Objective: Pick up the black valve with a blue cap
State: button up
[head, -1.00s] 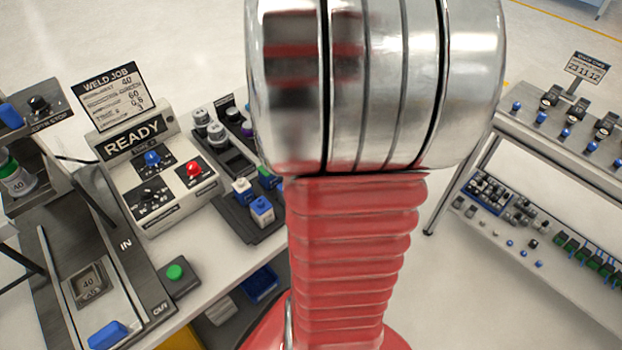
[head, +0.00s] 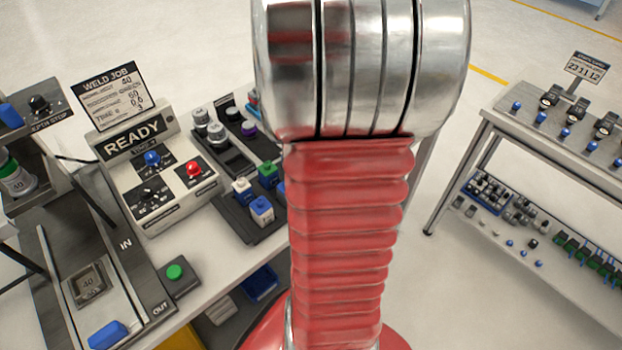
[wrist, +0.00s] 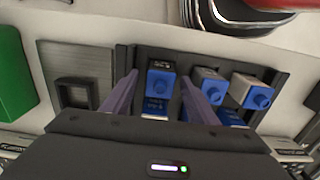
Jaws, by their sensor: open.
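In the wrist view a black valve with a blue cap (wrist: 161,82) stands in a dark tray (wrist: 190,55). My gripper (wrist: 159,90) is open, with one grey-purple finger on each side of this valve. I cannot tell whether the fingers touch it. Two paler valves with blue caps, a nearer one (wrist: 208,86) and a farther one (wrist: 252,92), stand to its right in the same tray. The right finger is between the black valve and the nearer pale one. In the head view my arm hides the gripper and I cannot make out the black valve.
In the wrist view a green block (wrist: 14,75) and a grey plate with a square frame (wrist: 75,92) lie left of the tray. The head view shows a READY control box (head: 150,165), a green button (head: 175,272) and a shelf rack (head: 550,140) at right.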

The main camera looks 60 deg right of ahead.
jog(key=c, duration=1.2)
notch_tip(320, 180, up, 10)
jog(key=shift+r, duration=0.1)
dwell(0.3)
dwell(0.5)
